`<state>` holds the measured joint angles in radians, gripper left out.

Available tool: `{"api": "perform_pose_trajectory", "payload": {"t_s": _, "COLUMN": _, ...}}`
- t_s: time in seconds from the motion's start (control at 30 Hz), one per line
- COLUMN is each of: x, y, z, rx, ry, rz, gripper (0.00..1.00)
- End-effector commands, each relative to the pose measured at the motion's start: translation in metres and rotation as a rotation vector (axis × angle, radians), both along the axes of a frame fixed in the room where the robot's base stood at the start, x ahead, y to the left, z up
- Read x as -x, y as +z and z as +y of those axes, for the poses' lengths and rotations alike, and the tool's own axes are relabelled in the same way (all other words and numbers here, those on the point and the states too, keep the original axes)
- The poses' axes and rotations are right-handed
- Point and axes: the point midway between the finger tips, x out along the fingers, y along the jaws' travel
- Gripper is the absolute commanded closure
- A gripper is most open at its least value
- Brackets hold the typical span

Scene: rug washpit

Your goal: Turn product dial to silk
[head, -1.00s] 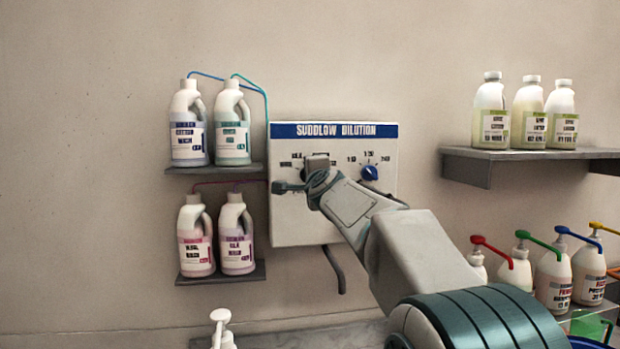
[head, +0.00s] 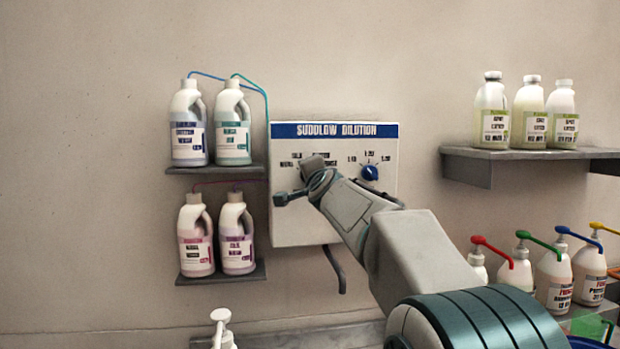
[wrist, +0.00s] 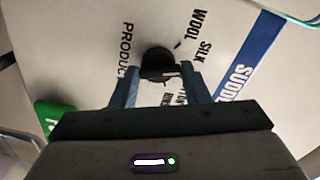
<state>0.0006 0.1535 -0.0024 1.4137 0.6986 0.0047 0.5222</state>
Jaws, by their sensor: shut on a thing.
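The dilution panel (head: 345,222) is a white box on the wall with a blue "SUDDLOW DILUTION" header. Its black product dial (wrist: 157,57) shows in the wrist view, between the words PRODUCT, WOOL and SILK. My gripper (wrist: 160,72) has its two blue-grey fingers on either side of the dial's grip and is shut on it. In the head view my gripper and wrist hide the dial. The words SILK and WOOL show at the upper right of the dial in the wrist view. I cannot tell clearly which mark the dial points to.
Two small shelves at the left hold jugs (head: 236,232) with tubes. A shelf (head: 490,168) with bottles and several pump bottles stand at the right.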

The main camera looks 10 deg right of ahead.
Motion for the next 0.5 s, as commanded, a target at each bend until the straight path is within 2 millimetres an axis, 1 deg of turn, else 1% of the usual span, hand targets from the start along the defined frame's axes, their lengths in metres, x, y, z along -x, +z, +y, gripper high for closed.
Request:
{"api": "perform_pose_trajectory", "payload": {"t_s": 0.03, "x": -0.0002, "y": -0.001, "z": -0.0002, "rx": 0.0, "ry": -0.001, "rz": 0.002, "gripper": 0.55}}
{"api": "perform_pose_trajectory", "payload": {"t_s": 0.07, "x": -0.0002, "y": -0.001, "z": -0.0002, "rx": -0.001, "ry": -0.001, "rz": 0.002, "gripper": 0.47}}
{"api": "perform_pose_trajectory", "payload": {"t_s": 0.1, "x": -0.0002, "y": -0.0009, "z": -0.0002, "rx": -0.001, "ry": -0.001, "rz": 0.002, "gripper": 0.36}}
{"api": "perform_pose_trajectory", "payload": {"t_s": 0.37, "x": 0.0001, "y": -0.0004, "z": 0.0002, "rx": -0.001, "ry": 0.0, "rz": 0.0, "gripper": 0.36}}
{"api": "perform_pose_trajectory", "payload": {"t_s": 0.5, "x": 0.0057, "y": 0.0001, "z": 0.0003, "rx": -0.001, "ry": 0.0, "rz": -0.001, "gripper": 0.36}}
